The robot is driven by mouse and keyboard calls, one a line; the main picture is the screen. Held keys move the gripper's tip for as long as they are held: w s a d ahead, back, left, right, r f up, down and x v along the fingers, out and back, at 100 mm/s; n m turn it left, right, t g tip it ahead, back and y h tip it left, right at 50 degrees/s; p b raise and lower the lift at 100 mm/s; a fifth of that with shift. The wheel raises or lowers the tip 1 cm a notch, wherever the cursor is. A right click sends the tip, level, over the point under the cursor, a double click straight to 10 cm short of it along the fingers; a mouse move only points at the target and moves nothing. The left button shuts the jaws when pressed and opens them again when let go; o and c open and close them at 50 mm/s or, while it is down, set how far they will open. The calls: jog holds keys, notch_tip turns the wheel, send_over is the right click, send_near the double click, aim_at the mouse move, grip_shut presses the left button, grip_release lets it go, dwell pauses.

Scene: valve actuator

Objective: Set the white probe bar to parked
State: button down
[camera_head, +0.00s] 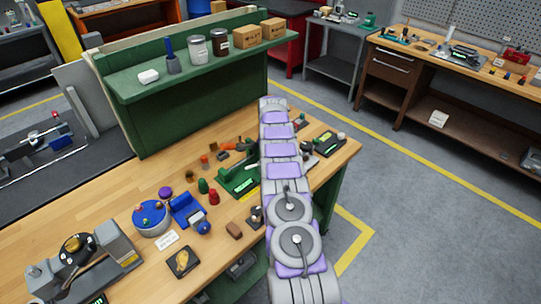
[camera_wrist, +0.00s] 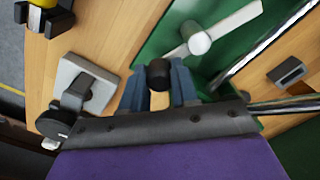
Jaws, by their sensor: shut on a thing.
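The white probe bar (camera_wrist: 232,27) shows in the wrist view. It lies slanted over a green base (camera_wrist: 165,32), with a round white hub (camera_wrist: 199,42) on it. A black knob (camera_wrist: 158,74) stands close to the bar's lower left end; I cannot tell whether they are joined. My gripper (camera_wrist: 158,86) has its blue-grey fingers shut on this knob. In the head view, a green device (camera_head: 238,181) sits on the wooden bench, partly hidden by my arm, which also hides my gripper there. No parked marking is readable.
A pale square plate with a black lever (camera_wrist: 84,88) lies left of my gripper. A small grey block (camera_wrist: 287,70) lies to the right. In the head view, red and green pieces, a blue device (camera_head: 186,211) and a green shelf (camera_head: 200,63) are left of my arm.

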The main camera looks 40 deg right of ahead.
jog(key=c, duration=0.9)
grip_release()
jog(key=shift+w+d, duration=0.1)
jog(key=shift+d, duration=0.05)
jog(key=shift+o, duration=0.2)
jog(key=shift+r, duration=0.5)
notch_tip(320, 180, up, 16)
jog(key=p, duration=0.9)
jog(key=shift+r+p, duration=0.15)
jog(key=shift+p, duration=0.25)
jog(key=shift+w+d, duration=0.1)
